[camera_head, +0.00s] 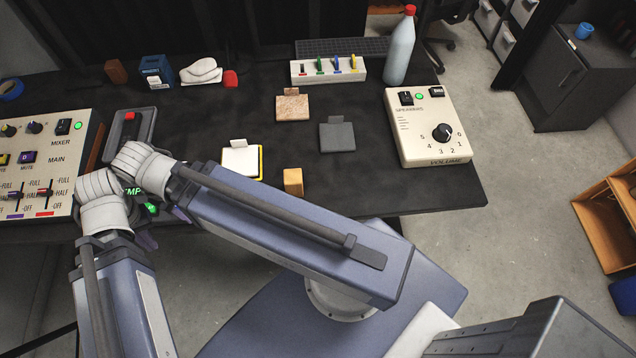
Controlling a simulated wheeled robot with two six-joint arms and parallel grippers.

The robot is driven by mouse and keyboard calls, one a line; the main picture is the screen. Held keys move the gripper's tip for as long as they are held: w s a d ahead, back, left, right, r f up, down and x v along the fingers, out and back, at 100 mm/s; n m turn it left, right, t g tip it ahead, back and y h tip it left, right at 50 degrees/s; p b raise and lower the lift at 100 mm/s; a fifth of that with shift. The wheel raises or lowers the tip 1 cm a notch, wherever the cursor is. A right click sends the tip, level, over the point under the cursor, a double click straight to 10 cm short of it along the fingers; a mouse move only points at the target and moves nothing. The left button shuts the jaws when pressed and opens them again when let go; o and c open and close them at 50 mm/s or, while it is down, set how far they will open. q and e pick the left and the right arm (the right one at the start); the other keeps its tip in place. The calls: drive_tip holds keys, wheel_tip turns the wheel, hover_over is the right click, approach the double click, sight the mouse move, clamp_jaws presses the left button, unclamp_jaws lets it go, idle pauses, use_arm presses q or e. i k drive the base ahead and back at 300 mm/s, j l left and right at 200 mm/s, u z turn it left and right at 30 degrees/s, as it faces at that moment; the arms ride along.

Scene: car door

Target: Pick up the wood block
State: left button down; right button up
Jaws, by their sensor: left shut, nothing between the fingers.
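A small tan block (293,181) that looks like wood stands near the front edge of the dark table (400,190). A darker brown block (116,71) stands at the back left; it may also be wood. My left arm folds across the front of the table, its elbow by the left control panel. My right gripper is not in view either. Neither block is touched by anything of mine that shows.
A white and yellow pad (241,160), a grey tile (337,136) and a speckled tile (292,107) lie mid-table. A volume box (428,140) is at right, a mixer panel (45,150) at left. A bottle (400,50) and switch box (328,71) stand behind.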

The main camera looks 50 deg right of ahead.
sight(292, 178)
drive_tip(key=k+z, duration=0.1)
drive_tip(key=z, duration=1.25)
drive_tip(key=k+j, duration=0.3)
drive_tip(key=j, duration=0.15)
drive_tip(key=k+j, duration=0.35)
drive_tip(key=j, duration=0.1)
